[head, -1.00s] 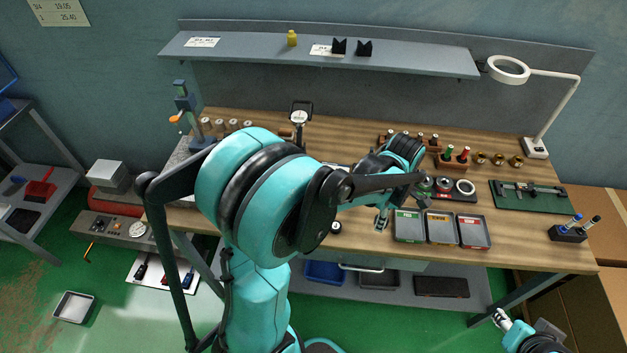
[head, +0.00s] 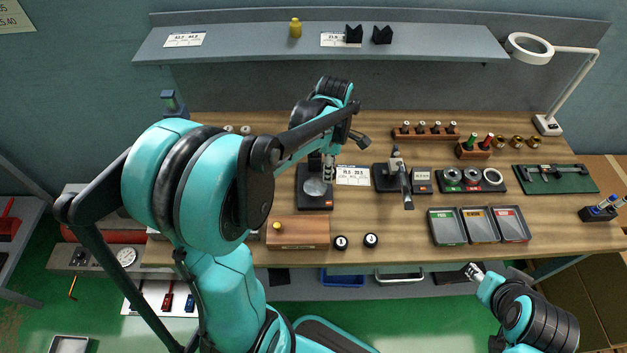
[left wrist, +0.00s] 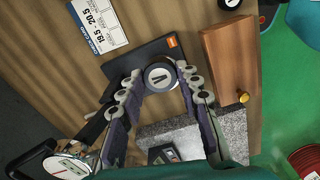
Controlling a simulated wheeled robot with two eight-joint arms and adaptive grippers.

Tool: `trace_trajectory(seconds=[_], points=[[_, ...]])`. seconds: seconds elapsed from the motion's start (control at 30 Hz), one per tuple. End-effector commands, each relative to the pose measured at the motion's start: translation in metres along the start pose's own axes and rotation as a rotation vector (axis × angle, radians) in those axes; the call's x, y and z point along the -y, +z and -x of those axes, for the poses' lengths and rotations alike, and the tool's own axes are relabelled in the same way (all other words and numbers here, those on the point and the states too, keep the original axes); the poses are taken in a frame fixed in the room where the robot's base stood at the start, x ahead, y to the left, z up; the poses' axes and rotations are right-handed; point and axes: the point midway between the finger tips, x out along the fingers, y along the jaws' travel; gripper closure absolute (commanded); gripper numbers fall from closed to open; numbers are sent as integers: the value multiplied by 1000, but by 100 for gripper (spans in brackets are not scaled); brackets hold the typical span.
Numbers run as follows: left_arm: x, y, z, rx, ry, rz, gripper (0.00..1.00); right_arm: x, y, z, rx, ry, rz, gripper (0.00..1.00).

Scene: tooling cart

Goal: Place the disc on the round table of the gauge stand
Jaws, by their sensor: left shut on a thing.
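My left gripper (head: 328,176) is shut on a dark-rimmed disc with a pale marked face (left wrist: 160,76), seen between the fingertips in the left wrist view. The gauge stand's black base (head: 315,202) carries a silver round table (head: 314,187). The gripper is at this table, and the disc lies over the black base (left wrist: 135,58) in the wrist view. The disc hides the round table there; I cannot tell whether they touch. The dial gauge (left wrist: 68,168) shows at the wrist view's lower left. My right gripper (head: 472,271) is off the bench's front edge, its jaws unclear.
A wooden block (head: 298,232) and two black discs (head: 341,243) (head: 371,240) lie in front of the stand. Three trays (head: 447,227) are farther right. Bare bench lies between.

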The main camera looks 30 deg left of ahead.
Motion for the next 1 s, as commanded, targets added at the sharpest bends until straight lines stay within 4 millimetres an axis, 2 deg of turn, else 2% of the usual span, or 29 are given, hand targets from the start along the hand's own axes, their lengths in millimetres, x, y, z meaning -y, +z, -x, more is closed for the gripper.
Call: trace_trajectory(seconds=[0.03, 0.1, 0.23, 0.37, 0.6, 1.0], points=[[-1, -12, -9, 0, 0, 5, 100, 0, 3, -4, 0, 0, 0, 60], [-2, -24, -16, 0, 0, 4, 100, 0, 4, -6, 0, 0, 0, 60], [-2, -36, -23, 0, 0, 1, 100, 0, 6, -8, 0, 0, 0, 60], [-2, -39, -29, 0, 0, -1, 100, 0, 7, -9, 0, 0, 0, 60], [-3, -39, -63, 0, 0, -1, 100, 0, 14, -20, 0, 0, 0, 60], [-2, -38, -68, 0, 0, -1, 100, 0, 16, -22, 0, 0, 0, 60]])
